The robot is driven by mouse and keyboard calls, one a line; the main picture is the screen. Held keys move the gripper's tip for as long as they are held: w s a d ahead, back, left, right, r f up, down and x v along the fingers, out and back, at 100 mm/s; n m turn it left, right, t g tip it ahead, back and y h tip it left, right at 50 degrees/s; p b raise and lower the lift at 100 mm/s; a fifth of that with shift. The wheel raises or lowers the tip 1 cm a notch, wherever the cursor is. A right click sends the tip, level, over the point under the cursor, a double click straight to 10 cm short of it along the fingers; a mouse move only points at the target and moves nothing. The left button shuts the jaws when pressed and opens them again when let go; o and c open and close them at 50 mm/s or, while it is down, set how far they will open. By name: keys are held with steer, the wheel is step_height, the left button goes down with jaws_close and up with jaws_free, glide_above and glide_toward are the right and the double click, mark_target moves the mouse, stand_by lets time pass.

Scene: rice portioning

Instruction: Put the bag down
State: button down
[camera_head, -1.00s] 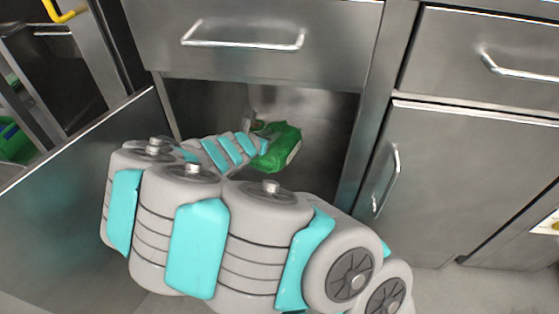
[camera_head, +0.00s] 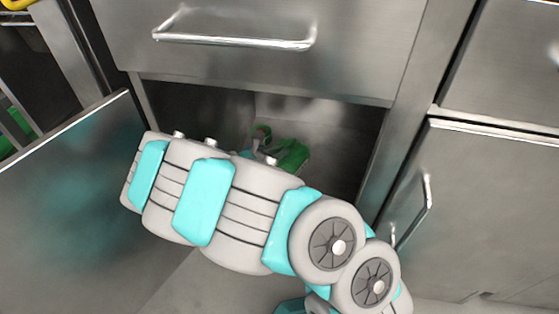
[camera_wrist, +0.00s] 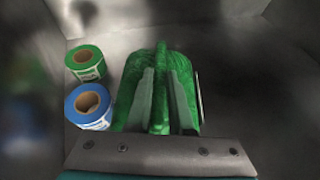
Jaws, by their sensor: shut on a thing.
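A green bag (camera_wrist: 133,85) is in the wrist view, inside a grey metal cabinet compartment. My gripper (camera_wrist: 163,75) is shut on the bag, with a fold of it pinched between the two fingers. In the head view the green bag (camera_head: 292,152) shows inside the open cabinet, partly hidden behind my arm. My gripper is mostly hidden there. I cannot tell for sure whether the bag touches the cabinet floor.
A green-rimmed roll (camera_wrist: 86,62) and a blue-rimmed roll (camera_wrist: 88,105) lie left of the bag. The open cabinet door (camera_head: 60,190) is on the left. A drawer (camera_head: 260,60) is above the opening. Bare floor of the compartment shows right of the bag.

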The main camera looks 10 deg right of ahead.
step_height(320, 180, down, 3)
steer(key=shift+f+b, duration=0.15)
steer(key=shift+b, duration=0.2)
steer(key=c, duration=0.8)
jaws_free()
steer(key=shift+p+v, duration=0.75)
steer(key=shift+v, duration=3)
